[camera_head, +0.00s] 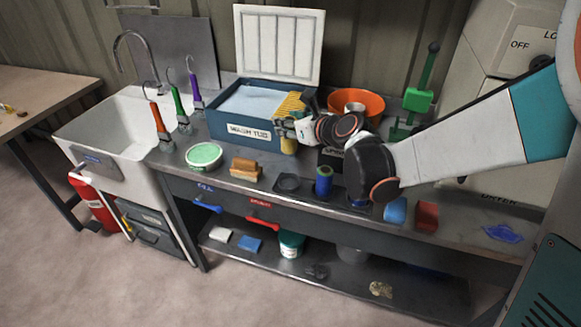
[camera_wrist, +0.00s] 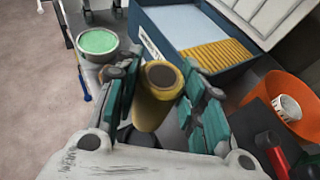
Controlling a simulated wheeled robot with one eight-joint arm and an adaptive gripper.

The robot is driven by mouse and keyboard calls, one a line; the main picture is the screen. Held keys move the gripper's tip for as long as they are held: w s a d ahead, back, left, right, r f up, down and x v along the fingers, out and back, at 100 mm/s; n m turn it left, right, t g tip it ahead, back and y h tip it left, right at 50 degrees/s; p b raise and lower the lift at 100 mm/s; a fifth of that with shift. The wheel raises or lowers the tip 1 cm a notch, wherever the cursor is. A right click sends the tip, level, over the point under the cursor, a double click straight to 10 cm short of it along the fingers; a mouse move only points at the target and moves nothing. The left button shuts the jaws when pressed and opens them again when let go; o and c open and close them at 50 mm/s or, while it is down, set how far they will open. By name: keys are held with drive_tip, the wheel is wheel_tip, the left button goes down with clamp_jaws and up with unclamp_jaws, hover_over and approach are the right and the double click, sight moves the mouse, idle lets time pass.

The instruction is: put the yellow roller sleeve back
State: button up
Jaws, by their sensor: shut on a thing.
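My gripper (camera_head: 284,132) is shut on the yellow roller sleeve (camera_head: 289,146) just in front of the wash tub's right front corner. In the wrist view the sleeve (camera_wrist: 150,108) stands between the teal-padded fingers of my gripper (camera_wrist: 160,95), with its dark hollow end toward the camera. Its far end is partly hidden. A blue roller sleeve (camera_head: 324,182) stands upright on the bench, nearer the front edge. A dark round holder (camera_head: 288,183), with nothing on it, is left of the blue sleeve.
The blue wash tub (camera_head: 228,131) has a yellow ribbed panel (camera_wrist: 218,52) in it. An orange bowl (camera_head: 368,103) holds a white roll. A green-topped can (camera_head: 204,156) and a sponge (camera_head: 245,168) lie left. My arm hides part of the bench.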

wheel_tip(320, 180, down, 14)
drive_tip(key=b, duration=0.4)
drive_tip(key=shift+f+b, duration=0.25)
drive_tip(key=shift+b, duration=0.05)
drive_tip(key=shift+r, duration=0.1)
drive_tip(key=o, duration=0.7)
drive_tip(key=shift+f, duration=0.2)
drive_tip(key=shift+o, duration=0.6)
drive_tip(key=shift+r, duration=0.15)
